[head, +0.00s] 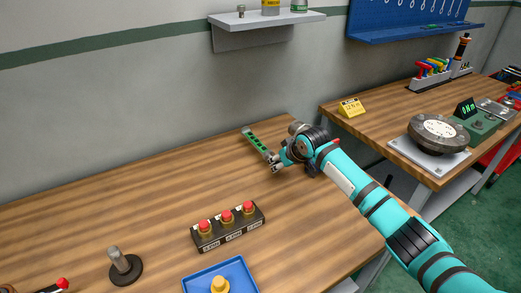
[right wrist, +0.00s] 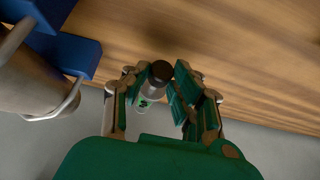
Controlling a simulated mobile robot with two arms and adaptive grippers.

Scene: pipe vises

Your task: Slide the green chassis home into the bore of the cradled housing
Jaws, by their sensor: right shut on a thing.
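The green chassis (head: 256,141), a long flat green piece with small marks, extends up and left from my right gripper (head: 277,162) in the head view, over the far end of the wooden bench. My right gripper is shut on its near end. In the right wrist view a dark round cap (right wrist: 161,71) with a grey body shows between the fingers; I take it for the chassis end. A grey cylinder (right wrist: 32,78) in blue clamps, seemingly the cradled housing, stands left of the gripper there, apart from it. I cannot make out its bore. My left gripper is out of view.
A black box with three red buttons (head: 229,227), a grey post on a black base (head: 123,264) and a blue tray (head: 190,287) stand on the near bench. A second bench at right holds a round metal disc (head: 438,130). The bench's left middle is clear.

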